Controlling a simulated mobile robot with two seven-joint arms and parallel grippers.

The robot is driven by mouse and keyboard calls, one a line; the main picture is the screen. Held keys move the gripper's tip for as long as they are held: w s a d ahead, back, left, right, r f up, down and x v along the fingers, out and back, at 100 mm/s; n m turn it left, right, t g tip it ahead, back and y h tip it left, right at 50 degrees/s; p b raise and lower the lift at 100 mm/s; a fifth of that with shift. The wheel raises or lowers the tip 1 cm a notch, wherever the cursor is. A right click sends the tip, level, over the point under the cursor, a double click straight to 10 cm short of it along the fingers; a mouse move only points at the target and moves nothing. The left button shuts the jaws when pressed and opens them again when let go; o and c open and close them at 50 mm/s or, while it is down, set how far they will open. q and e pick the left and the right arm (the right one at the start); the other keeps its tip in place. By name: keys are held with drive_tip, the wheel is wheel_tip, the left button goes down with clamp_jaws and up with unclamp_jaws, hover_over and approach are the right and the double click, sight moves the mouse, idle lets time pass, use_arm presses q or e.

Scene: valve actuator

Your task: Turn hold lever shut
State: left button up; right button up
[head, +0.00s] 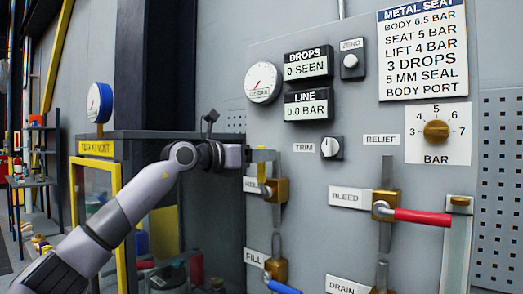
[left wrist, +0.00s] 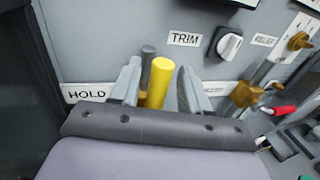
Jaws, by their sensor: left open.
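The hold lever has a yellow handle (head: 261,172) that stands upright above its brass valve (head: 278,190), roughly in line with the grey pipe. The HOLD label (head: 251,185) is beside it. My left gripper (head: 262,156) reaches in from the left at the handle's upper part and hides some of it. In the left wrist view the yellow handle (left wrist: 158,82) stands between the two open fingers of my left gripper (left wrist: 160,85). Clear gaps show on both sides, so the fingers are not closed on it. My right gripper is not in view.
The bleed lever with its red handle (head: 425,216) sticks out to the right. The blue fill handle (head: 284,287) is below. The trim knob (head: 331,147) is just right of my gripper. A cabinet (head: 150,137) stands left, under my arm.

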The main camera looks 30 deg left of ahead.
use_arm(q)
drive_tip(key=shift+w+d, duration=0.1)
drive_tip(key=shift+w, duration=0.25)
clamp_jaws()
drive_tip(key=shift+d, duration=0.15)
